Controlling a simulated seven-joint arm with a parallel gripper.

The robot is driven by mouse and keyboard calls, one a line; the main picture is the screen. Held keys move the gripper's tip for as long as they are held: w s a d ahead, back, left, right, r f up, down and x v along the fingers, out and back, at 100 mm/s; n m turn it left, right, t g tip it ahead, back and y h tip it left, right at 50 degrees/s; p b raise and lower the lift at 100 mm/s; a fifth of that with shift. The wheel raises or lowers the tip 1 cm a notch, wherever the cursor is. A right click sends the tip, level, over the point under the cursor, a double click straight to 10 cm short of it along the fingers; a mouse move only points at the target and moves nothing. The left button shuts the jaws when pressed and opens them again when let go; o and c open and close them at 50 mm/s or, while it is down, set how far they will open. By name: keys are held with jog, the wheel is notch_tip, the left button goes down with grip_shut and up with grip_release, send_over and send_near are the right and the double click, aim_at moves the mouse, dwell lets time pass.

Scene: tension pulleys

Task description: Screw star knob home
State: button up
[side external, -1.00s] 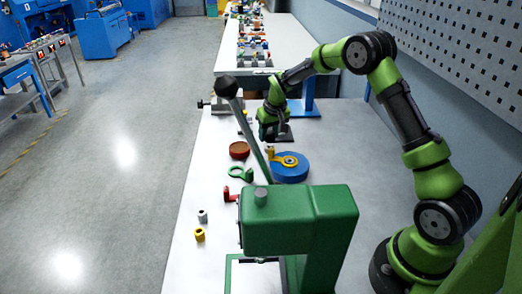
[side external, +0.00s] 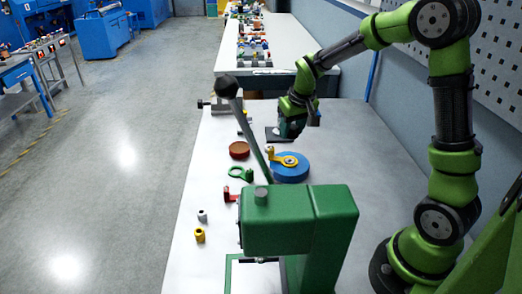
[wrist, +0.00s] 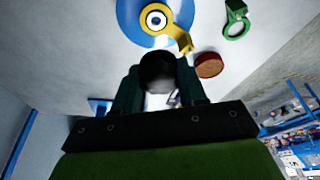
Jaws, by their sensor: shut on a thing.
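My gripper (side external: 290,134) is over the bench, behind the blue disc in the side view. In the wrist view my gripper (wrist: 160,78) is shut on a dark rounded piece, which looks like the star knob (wrist: 157,68). Its lobes and any thread are not clear, and it is hidden in the side view. The blue disc (side external: 291,175) lies flat with a yellow arm (side external: 286,160) across it. The wrist view shows the blue disc (wrist: 132,25) and the yellow arm (wrist: 170,30) ahead, the arm's bent end close to the held piece. I cannot tell whether they touch.
A red-brown round piece (side external: 239,150), a green ring part (side external: 240,173) and a red bracket (side external: 230,196) lie left of the disc. A green press (side external: 300,215) with a long ball-topped lever (side external: 253,135) stands in front. Small grey and yellow parts lie near the left edge.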

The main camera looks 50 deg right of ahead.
aim_at(288, 159)
jog(key=shift+f, duration=3.55)
jog(key=shift+f, duration=0.8)
